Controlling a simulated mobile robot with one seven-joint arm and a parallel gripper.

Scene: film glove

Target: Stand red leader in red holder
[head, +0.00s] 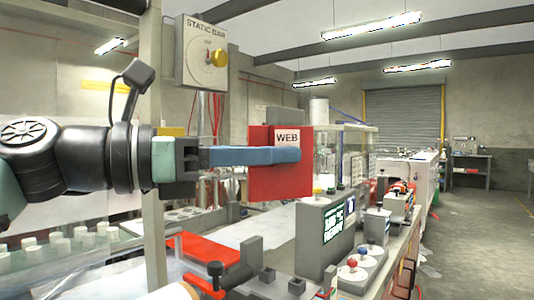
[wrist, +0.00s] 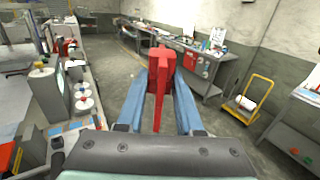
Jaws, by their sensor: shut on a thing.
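The red leader (head: 281,183), an upright red panel with a white label reading WEB, is held in the air in the head view. My gripper (head: 297,154) is shut on it, with a blue finger crossing its near face. In the wrist view the red leader (wrist: 159,70) shows nearly edge-on between the two blue fingers of my gripper (wrist: 160,98). A flat red piece (head: 208,251) lies low on the machine, left of and below the leader. I cannot tell whether it is the red holder.
A grey control box (head: 325,232) with a screen stands below and right of the leader. Round knobs (head: 357,267) sit in front of it. A dial box marked STATIC BAR (head: 201,52) hangs at upper left. The aisle floor (head: 480,240) at right is mostly free.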

